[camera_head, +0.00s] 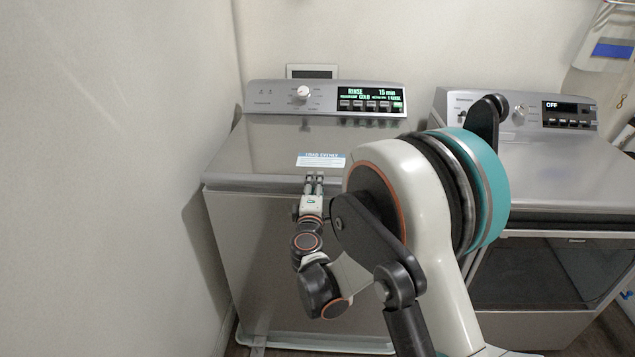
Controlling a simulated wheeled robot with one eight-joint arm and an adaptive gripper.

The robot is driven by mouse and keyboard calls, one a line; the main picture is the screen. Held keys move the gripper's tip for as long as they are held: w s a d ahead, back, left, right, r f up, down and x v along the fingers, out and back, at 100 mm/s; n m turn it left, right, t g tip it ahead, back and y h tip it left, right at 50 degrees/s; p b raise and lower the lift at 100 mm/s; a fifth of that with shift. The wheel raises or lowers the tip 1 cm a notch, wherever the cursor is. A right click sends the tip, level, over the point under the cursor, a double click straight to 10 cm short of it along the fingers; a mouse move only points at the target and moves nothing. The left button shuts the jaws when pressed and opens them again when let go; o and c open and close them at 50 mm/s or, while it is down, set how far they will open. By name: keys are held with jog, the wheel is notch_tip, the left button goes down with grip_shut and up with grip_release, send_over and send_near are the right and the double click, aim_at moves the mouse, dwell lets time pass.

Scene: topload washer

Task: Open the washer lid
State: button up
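The washer (270,255) is the grey top-load machine at the left, with its control panel lit and reading RINSE. Its lid (265,145) is down flat, with a blue and white label (321,159) near the front edge. My gripper (314,176) is at the front edge of the lid, just below the label, fingers pointing toward the back. The two fingers look slightly apart with nothing visible between them. I cannot tell whether they touch the lid edge. My arm hides the right front of the washer.
A second machine (575,170) with a panel reading OFF stands close at the right. A wall (110,180) runs along the left side. A white bag or bottle with a blue band (612,50) is at the upper right.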

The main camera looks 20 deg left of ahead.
grip_shut()
jog(key=shift+r, duration=0.1)
jog(key=shift+r, duration=0.1)
